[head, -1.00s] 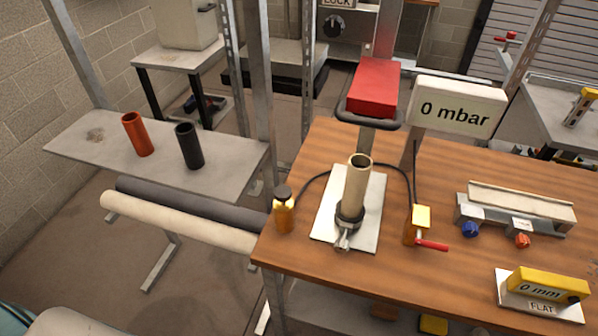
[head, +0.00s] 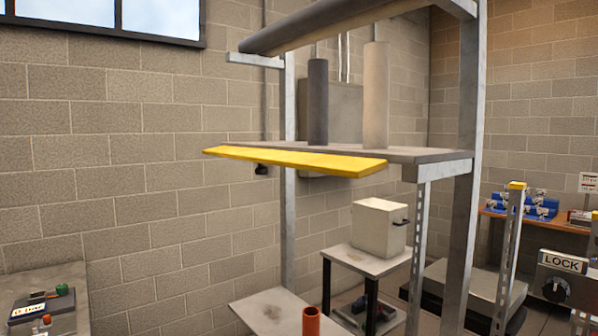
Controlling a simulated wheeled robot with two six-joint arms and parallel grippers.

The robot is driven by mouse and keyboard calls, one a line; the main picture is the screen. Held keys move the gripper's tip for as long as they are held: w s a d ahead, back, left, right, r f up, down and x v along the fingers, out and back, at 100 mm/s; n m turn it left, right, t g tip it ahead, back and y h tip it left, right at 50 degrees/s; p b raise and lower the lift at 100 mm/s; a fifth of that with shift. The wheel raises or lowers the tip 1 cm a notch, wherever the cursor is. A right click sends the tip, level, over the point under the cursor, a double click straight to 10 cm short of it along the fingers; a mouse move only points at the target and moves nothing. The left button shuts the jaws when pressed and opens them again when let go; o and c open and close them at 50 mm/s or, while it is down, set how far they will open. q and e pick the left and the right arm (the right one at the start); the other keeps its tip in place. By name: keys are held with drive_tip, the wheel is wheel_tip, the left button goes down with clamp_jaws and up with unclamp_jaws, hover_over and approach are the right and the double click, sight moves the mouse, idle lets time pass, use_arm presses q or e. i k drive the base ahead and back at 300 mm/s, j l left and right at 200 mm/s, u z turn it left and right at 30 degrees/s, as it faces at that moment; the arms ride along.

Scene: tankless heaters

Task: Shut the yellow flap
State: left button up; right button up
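The yellow flap (head: 300,159) is a long flat panel along the near edge of a raised grey shelf (head: 430,155). It sticks out from the shelf toward me, close to level. A dark grey cylinder (head: 318,102) and a cream cylinder (head: 376,95) stand upright on the shelf behind the flap. Neither of my grippers is in the head view.
A metal upright (head: 462,190) carries the shelf on its right. A long grey roll (head: 340,28) lies above. Below are a lower shelf (head: 268,312) with an orange tube (head: 311,321) and a white box (head: 379,226) on a stand. The space left of the flap looks clear.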

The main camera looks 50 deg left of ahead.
sight(353, 167)
drive_tip(key=l+u, duration=0.1)
drive_tip(key=u, duration=1.4)
